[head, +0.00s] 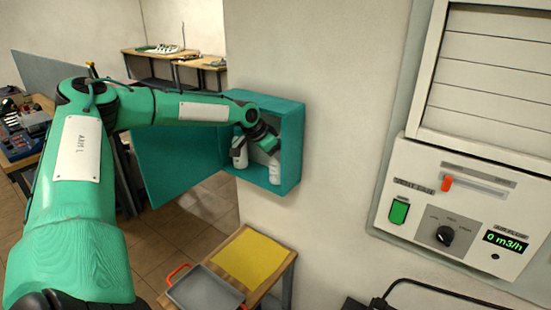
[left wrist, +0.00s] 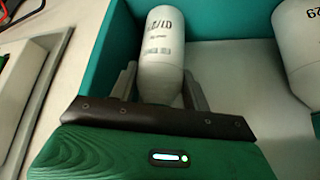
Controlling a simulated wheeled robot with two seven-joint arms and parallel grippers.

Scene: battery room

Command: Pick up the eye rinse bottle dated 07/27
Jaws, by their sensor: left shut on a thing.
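A white eye rinse bottle (head: 274,171) is near the right wall inside the open teal wall cabinet (head: 292,150). It also shows in the left wrist view (left wrist: 162,50), with dark printing that I cannot read fully. My left gripper (head: 268,146) reaches into the cabinet and is shut on this bottle, one finger on each side of it. I cannot tell whether its base touches the cabinet floor. A second white bottle (head: 240,153) stands to its left; in the left wrist view (left wrist: 298,45) its label ends in "29". My right gripper is out of view.
The teal cabinet door (head: 175,160) hangs open to the left. Below is a small wooden table with a yellow mat (head: 250,258) and a grey tray (head: 204,290) with orange handles. A control panel (head: 455,210) with a green display is on the wall at right.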

